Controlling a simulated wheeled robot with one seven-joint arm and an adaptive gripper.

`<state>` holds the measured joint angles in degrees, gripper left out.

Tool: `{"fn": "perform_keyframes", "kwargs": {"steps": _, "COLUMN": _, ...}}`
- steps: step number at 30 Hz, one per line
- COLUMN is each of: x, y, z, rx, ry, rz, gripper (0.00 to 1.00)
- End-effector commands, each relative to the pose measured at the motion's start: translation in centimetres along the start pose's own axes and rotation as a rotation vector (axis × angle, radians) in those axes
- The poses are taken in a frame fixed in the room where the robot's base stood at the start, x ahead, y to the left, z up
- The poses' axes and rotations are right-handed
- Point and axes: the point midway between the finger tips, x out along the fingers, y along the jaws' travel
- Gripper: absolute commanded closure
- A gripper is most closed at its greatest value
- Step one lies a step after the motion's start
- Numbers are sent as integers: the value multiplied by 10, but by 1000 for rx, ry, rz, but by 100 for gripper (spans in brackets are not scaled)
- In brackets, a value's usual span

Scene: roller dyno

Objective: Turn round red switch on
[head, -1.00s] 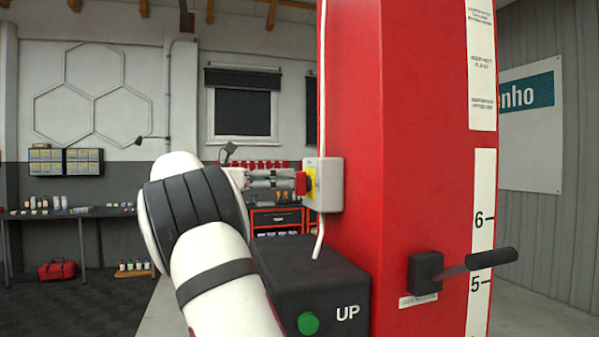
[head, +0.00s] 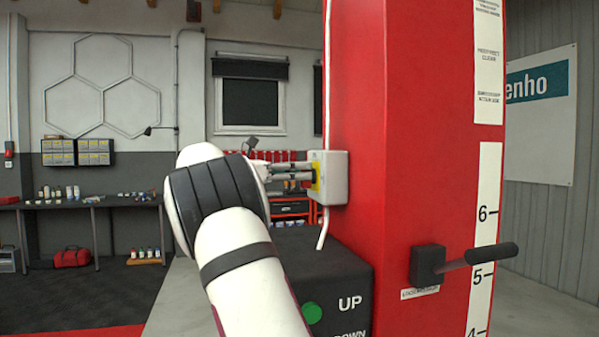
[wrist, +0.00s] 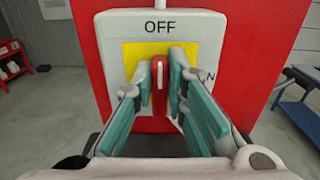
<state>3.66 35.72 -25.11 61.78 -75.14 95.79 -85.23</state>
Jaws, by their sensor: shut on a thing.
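The round red switch (wrist: 158,90) sits on a yellow plate (wrist: 134,55) on the front of a grey-white box (wrist: 113,28). Its handle stands upright, in line with the word OFF above it. An N shows at the right, its label partly hidden by a finger. My gripper (wrist: 160,82) has a teal-padded finger on each side of the handle and is shut on it. In the head view, my gripper (head: 311,177) reaches the box (head: 338,178) from the left, and the switch is hidden behind the fingers.
The box is fixed to a tall red column (head: 430,120). Below it stands a black control box (head: 318,275) with a green button, and a black lever (head: 490,253) sticks out at the right. A workbench (head: 90,203) stands far left.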

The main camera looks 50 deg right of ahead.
Motion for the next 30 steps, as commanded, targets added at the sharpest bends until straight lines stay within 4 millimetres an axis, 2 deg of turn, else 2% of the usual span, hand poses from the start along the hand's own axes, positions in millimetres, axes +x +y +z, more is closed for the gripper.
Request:
{"fn": "perform_keyframes", "kwargs": {"steps": 11, "x": -1, "y": -1, "z": 0, "rx": 113, "ry": 1, "rz": 1, "gripper": 100}}
{"fn": "perform_keyframes", "kwargs": {"steps": 30, "x": -1, "y": -9, "z": -4, "rx": 688, "ry": -1, "rz": 0, "gripper": 100}}
